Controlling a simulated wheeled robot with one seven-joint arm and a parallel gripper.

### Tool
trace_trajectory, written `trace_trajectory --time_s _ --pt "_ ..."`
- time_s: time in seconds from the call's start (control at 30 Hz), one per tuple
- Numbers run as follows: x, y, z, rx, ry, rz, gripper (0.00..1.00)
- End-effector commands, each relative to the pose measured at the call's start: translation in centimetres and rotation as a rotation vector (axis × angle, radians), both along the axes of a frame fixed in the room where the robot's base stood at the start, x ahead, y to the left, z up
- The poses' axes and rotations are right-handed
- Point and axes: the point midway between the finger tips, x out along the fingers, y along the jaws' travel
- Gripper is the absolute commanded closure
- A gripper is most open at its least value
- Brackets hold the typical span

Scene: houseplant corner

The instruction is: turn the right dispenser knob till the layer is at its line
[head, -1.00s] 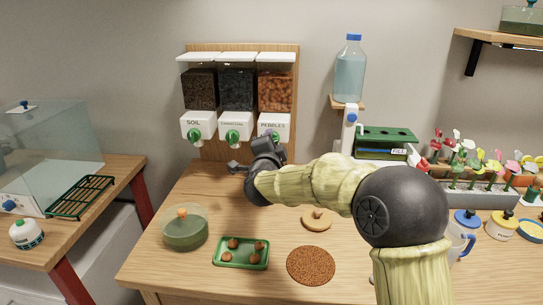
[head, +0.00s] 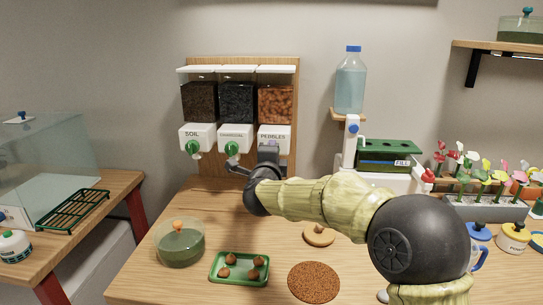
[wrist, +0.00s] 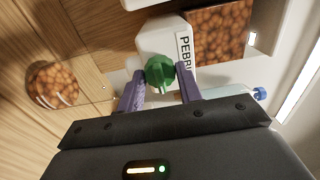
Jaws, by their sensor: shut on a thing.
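The right dispenser, labelled PEBBLES (head: 275,103), hangs at the right of the three-dispenser board and holds orange-brown pebbles. Its green knob (wrist: 160,72) shows in the wrist view on the white outlet housing. My gripper (wrist: 161,84) has its two purple fingers on either side of this knob and is shut on it. In the head view my gripper (head: 266,158) covers the knob. A clear round vessel of pebbles (wrist: 52,85) shows at the left of the wrist view. Its fill line cannot be made out clearly; my arm hides the vessel in the head view.
The soil knob (head: 192,148) and charcoal knob (head: 232,148) sit close to the left of my gripper. A lidded glass bowl (head: 180,244), a green tray (head: 240,281) and a brown round mat (head: 313,282) lie in front. A water bottle (head: 350,80) stands right of the board.

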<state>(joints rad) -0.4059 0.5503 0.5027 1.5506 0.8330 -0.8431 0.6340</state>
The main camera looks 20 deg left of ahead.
Motion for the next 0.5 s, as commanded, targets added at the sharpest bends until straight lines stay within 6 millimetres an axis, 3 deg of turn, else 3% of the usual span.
trace_trajectory --time_s 0.07,0.1,0.17,0.5 --pt "0.1 -0.15 -0.23 -0.002 0.004 -0.004 0.87" --pt "0.1 -0.15 -0.23 -0.003 0.003 -0.004 0.57" --pt "0.09 -0.13 -0.22 -0.003 0.002 -0.003 0.45" --pt "-0.1 -0.06 -0.08 -0.002 0.001 -0.001 0.43"
